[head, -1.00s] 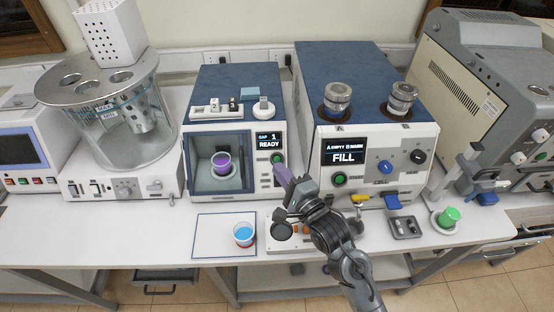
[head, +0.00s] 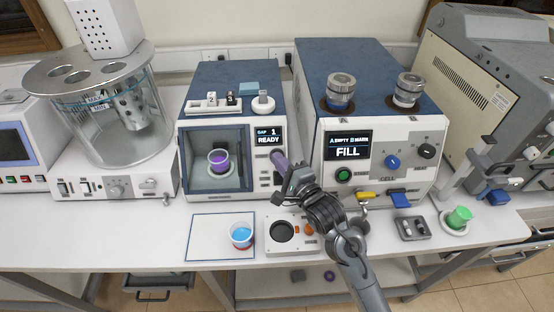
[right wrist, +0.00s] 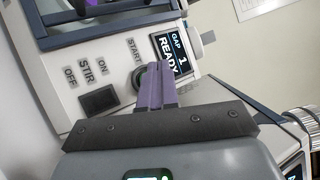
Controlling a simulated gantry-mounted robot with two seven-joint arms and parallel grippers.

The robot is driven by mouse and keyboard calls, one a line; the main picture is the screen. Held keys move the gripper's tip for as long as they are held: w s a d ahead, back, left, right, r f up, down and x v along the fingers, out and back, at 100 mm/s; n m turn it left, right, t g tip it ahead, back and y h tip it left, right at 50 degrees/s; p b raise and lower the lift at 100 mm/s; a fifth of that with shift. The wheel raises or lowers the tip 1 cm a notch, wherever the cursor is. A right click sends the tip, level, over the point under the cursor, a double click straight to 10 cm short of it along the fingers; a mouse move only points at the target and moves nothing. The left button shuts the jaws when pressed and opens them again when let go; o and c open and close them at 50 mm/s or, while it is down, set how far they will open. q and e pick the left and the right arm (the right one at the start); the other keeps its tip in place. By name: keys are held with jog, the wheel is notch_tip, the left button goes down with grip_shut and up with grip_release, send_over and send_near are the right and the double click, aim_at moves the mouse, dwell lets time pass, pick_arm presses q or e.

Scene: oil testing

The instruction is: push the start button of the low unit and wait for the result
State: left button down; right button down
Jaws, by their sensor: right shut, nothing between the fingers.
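The low unit (head: 229,112) is a white and blue box with a screen (head: 268,137) reading "GAP 1 READY". A purple cup (head: 218,160) stands in its open-looking chamber. My right gripper (head: 276,156) has purple fingers, shut and empty, at the unit's right front panel. They hide the start button in the head view. In the right wrist view the fingertips (right wrist: 158,66) overlap the round start button (right wrist: 137,82) under the "START" label. I cannot tell whether they touch or press it. My left gripper is not in view.
The taller unit (head: 372,70) with the "FILL" screen stands close on the right of my fingers. A cup with blue liquid (head: 241,236) stands on a blue-edged mat (head: 204,240) in front. A glass bath (head: 113,130) is at the left.

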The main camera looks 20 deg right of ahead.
jog(key=shift+w+d+f, duration=0.1)
jog(key=shift+w+f, duration=0.25)
jog(key=shift+w, duration=0.1)
dwell(0.6)
dwell(0.8)
jog(key=shift+w, duration=0.1)
dwell(0.5)
jog(key=shift+w+d+f, duration=0.1)
jog(key=shift+w+f, duration=0.1)
dwell(0.5)
